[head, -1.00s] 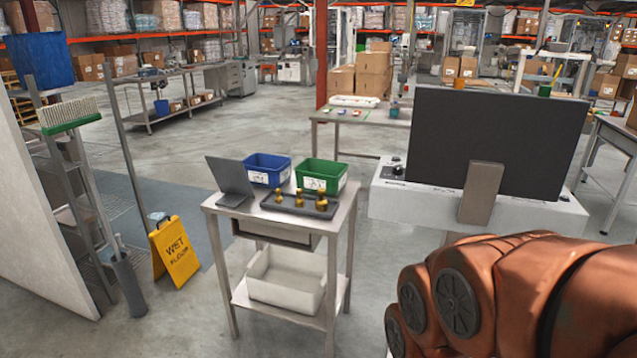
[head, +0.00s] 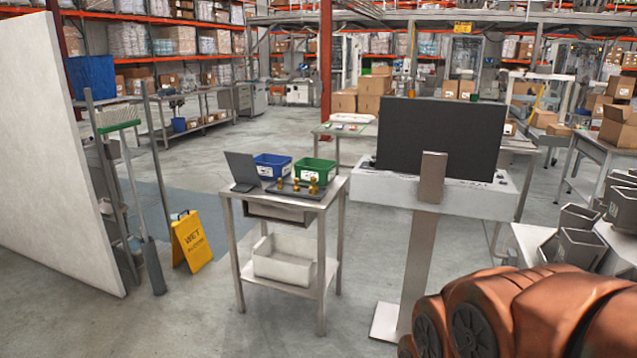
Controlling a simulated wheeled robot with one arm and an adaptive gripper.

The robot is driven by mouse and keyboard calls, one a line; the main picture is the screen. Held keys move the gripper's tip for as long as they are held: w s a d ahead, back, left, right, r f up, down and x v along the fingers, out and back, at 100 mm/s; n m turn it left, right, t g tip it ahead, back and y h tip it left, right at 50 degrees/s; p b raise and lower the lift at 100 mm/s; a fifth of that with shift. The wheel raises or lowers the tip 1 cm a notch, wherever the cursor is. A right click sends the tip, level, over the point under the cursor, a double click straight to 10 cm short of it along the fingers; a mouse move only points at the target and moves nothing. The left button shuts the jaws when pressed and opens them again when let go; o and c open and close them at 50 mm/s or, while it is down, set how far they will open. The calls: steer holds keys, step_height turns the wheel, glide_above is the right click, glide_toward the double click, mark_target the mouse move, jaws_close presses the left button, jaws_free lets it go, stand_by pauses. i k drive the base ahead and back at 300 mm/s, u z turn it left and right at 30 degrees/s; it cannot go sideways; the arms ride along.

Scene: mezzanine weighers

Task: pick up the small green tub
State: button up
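A green open-topped bin (head: 315,170) with a white label stands on the small metal table (head: 331,193), right of a blue bin (head: 272,167). It is the clearest green container in view. Its inside is mostly hidden. My gripper is out of the picture; only an orange part of my arm shows at the lower right, well away from the bin.
A dark tray (head: 297,189) with brass pieces lies in front of the bins, beside a laptop (head: 242,171). A large monitor (head: 441,138) stands to the right. A yellow wet-floor sign (head: 191,242) and a white wall (head: 52,150) are at left. Grey tubs (head: 578,247) stand at right.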

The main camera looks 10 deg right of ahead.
mark_target(315, 172)
steer(key=z, duration=0.55)
steer(key=i, duration=1)
steer(key=z, duration=0.3)
steer(key=i, duration=1.3)
steer(key=u, duration=1.4)
steer(key=i, duration=0.8)
steer(key=u, duration=0.9)
